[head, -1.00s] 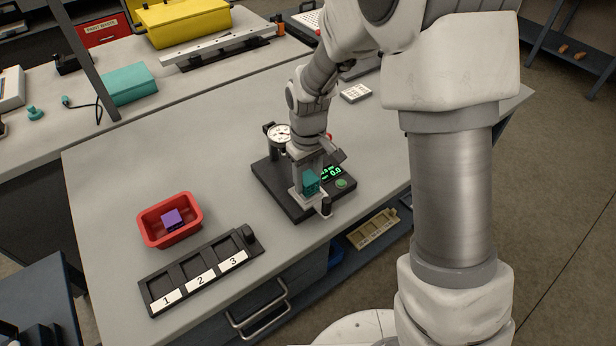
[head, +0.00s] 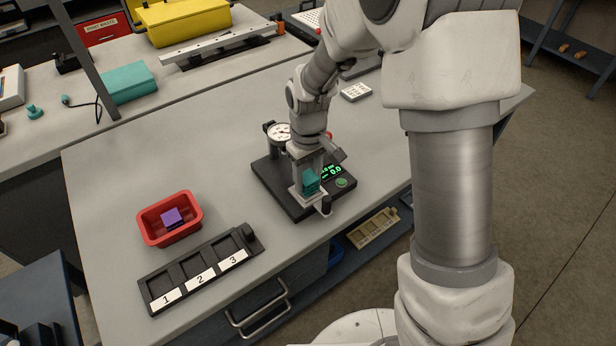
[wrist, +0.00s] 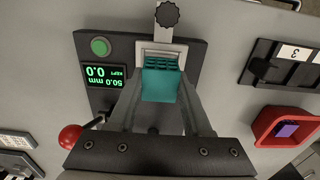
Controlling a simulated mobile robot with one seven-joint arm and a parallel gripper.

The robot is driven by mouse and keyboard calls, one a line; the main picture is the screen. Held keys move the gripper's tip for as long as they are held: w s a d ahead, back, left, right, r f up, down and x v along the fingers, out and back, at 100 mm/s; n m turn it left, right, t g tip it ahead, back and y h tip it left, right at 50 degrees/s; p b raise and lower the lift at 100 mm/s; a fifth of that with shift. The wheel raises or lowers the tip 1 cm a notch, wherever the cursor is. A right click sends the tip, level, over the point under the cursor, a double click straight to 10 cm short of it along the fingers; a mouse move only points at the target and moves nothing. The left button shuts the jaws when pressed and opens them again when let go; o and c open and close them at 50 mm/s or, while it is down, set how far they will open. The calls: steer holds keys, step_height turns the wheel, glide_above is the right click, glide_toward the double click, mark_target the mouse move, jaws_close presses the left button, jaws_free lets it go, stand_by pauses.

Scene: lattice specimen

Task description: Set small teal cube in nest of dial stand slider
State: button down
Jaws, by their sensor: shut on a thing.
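The small teal cube (head: 311,183) is a lattice block; it also shows in the wrist view (wrist: 160,84). My gripper (wrist: 161,92) is shut on it, with a finger on each side, and holds it at the slider's nest. The dial stand (head: 268,178) is a dark base with a dial gauge, a green readout and a green button. Its pale slider (head: 310,202) with a dark knob is at the front; the slider also shows in the wrist view (wrist: 163,47). I cannot tell whether the cube touches the nest floor; its underside is hidden.
A red bin (head: 147,221) holding a purple block (head: 172,217) stands to the left. A black tray (head: 200,270) with slots labelled 1, 2 and 3 lies near the table's front edge. A red ball knob (wrist: 70,137) is beside the stand. The table's middle left is clear.

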mark_target(308, 177)
steer(key=shift+f+b, duration=0.55)
steer(key=shift+f, duration=0.15)
stand_by(0.8)
steer(key=shift+c, duration=2.2)
jaws_free()
steer(key=shift+s, duration=0.15)
steer(key=shift+o, duration=0.6)
steer(key=shift+r, duration=0.2)
steer(key=shift+r+p, duration=1.85)
steer(key=shift+r, duration=0.55)
step_height(308, 177, up, 17)
steer(key=shift+r+p, duration=0.2)
steer(key=shift+p, duration=0.1)
